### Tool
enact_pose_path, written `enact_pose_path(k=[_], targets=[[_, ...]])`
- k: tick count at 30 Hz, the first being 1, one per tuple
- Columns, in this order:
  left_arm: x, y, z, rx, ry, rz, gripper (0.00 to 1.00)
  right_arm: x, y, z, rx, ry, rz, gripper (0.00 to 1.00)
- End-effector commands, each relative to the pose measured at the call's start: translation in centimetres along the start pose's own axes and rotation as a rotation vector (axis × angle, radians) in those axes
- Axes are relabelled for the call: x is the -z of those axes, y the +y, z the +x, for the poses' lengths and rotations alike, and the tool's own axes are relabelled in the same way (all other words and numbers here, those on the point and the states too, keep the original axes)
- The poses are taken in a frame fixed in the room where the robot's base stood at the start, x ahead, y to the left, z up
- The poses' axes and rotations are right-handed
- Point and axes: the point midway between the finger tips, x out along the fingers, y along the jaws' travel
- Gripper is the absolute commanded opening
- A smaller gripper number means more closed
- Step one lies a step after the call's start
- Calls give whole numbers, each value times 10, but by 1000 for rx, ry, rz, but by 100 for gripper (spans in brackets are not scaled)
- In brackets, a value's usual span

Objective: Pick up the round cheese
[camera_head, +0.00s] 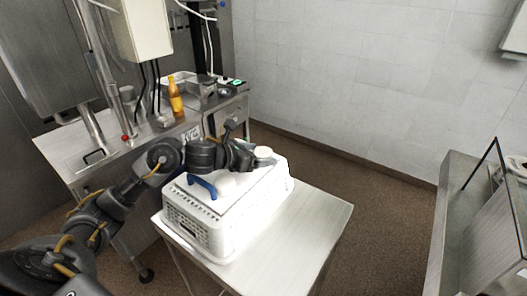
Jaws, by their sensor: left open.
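A white perforated basket (217,234) with a blue handle (203,187) stands on a small metal table. A small white round thing (264,152), which looks like the round cheese, shows at the basket's far edge. Another pale rounded shape (228,184) shows inside the basket, but I cannot tell what it is. My left arm reaches in from the left, and my left gripper (250,161) is open above the far part of the basket, close beside the white round thing. I cannot tell whether they touch. My arm hides part of the basket's far left side. My right gripper is out of view.
The small metal table (290,244) has bare room right of the basket. A steel machine counter (100,152) with an orange bottle (175,97) stands behind at the left. Another steel counter (455,210) stands at the right. The floor between is clear.

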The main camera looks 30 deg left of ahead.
Motion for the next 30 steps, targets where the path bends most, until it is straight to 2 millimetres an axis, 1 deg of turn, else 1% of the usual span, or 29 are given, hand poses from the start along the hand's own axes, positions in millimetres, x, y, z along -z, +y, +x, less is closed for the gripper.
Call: enact_pose_path(k=[3, 8, 11, 19, 20, 26, 30], targets=[[0, 0, 4, 0, 1, 0, 78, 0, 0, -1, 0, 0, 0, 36], [1, 0, 4, -1, 1, 1, 78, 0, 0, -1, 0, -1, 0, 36], [1, 0, 4, -1, 1, 1, 66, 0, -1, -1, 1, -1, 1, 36], [1, 0, 4, -1, 1, 1, 31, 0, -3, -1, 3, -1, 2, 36], [0, 0, 4, -1, 0, 1, 29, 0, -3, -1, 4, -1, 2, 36], [0, 0, 4, -1, 0, 1, 29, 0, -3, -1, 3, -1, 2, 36], [-5, 0, 2, -1, 0, 1, 29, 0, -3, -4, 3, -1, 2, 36]])
